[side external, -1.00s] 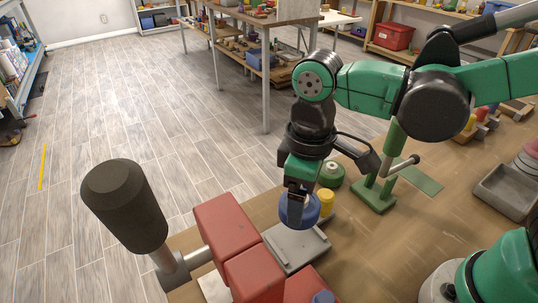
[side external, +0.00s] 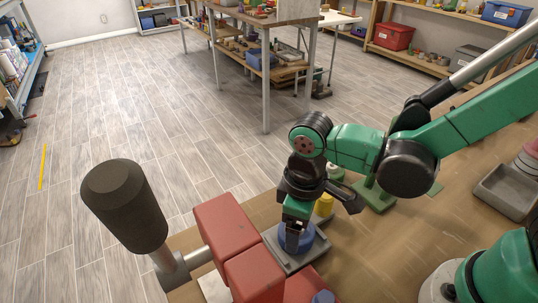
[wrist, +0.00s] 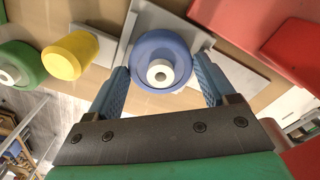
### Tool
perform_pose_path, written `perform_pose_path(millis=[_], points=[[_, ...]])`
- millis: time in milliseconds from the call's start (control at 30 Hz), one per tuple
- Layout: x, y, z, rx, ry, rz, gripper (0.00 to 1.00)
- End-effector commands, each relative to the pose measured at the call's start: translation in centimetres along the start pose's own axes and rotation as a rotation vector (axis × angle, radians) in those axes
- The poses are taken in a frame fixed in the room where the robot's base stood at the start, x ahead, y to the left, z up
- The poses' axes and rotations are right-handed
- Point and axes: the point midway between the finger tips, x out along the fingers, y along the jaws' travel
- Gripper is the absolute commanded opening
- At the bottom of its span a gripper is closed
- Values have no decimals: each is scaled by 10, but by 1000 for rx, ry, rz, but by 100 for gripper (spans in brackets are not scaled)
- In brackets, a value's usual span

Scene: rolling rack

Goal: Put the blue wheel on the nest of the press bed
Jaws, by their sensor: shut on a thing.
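The blue wheel (side external: 296,243) is between the fingers of my gripper (side external: 297,232), low over the grey press bed (side external: 283,262). In the wrist view the blue wheel (wrist: 147,50) shows a pale hub, with one finger of my gripper (wrist: 160,84) against each side. The grey press bed (wrist: 226,73) shows behind the wheel. The nest is hidden under the wheel and fingers. I cannot tell whether the wheel touches the bed.
Red blocks (side external: 225,226) stand close left of the bed, with a dark-handled lever (side external: 126,205) beyond them. A yellow cylinder (side external: 324,206) and a green wheel (wrist: 20,64) stand behind the bed. A green stand (side external: 373,194) is further right.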

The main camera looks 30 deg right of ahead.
Motion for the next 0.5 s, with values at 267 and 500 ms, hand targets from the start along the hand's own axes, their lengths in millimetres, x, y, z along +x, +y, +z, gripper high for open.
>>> perform_pose_path(millis=[267, 500], points=[[2, 0, 0, 0, 0, 0, 100], [-4, 0, 0, 0, 0, 0, 100]])
